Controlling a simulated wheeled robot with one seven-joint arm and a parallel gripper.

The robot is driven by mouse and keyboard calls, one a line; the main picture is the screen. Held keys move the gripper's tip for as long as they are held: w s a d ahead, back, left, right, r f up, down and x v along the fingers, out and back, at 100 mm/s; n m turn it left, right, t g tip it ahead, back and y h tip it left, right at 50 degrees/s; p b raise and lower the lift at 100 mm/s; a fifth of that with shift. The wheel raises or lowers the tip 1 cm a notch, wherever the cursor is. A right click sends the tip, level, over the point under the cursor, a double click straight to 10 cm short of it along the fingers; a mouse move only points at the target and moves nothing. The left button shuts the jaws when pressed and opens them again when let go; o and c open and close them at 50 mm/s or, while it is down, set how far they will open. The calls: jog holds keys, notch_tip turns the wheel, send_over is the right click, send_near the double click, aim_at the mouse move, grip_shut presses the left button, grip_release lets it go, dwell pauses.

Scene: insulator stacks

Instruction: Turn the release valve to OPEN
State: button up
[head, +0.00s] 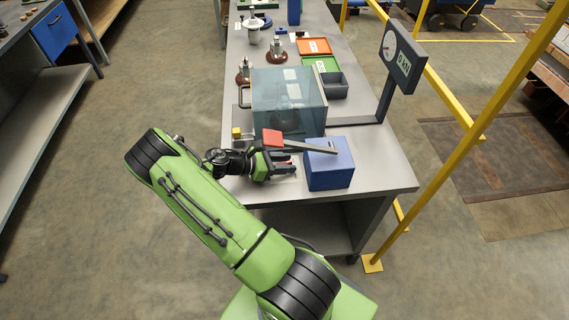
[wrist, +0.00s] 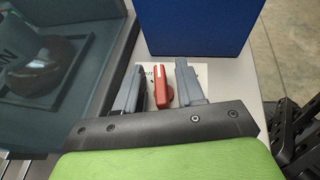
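The release valve shows in the wrist view as a red handle (wrist: 185,83) with a rounded red part beside it, in front of the blue box (wrist: 195,28). My gripper (wrist: 160,88) has its two grey fingers on either side of the red handle. The right finger is close against it; a gap shows toward the left finger, so the gripper looks open around it. A pale label behind the fingers is mostly hidden. In the head view my gripper (head: 292,166) is low at the table's near end, left of the blue box (head: 329,168); the valve is hidden there.
A grey bar with a red grip (head: 272,137) reaches over my gripper from the blue box. A clear tinted shield (head: 285,98) stands just behind. A gauge on a post (head: 401,62) stands right. Trays and insulator parts lie farther back on the table (head: 385,165).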

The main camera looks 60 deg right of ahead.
aim_at(285, 163)
jog(key=shift+c, duration=0.4)
grip_shut()
jog(key=shift+m+g+y, duration=1.8)
jog(key=shift+m+g, duration=0.1)
jog(key=shift+m, duration=0.3)
jog(key=shift+o, duration=0.4)
grip_release()
jog(key=shift+r, duration=0.1)
notch_tip(285, 163, up, 10)
jog(key=p, duration=0.2)
jog(key=shift+p, duration=0.35)
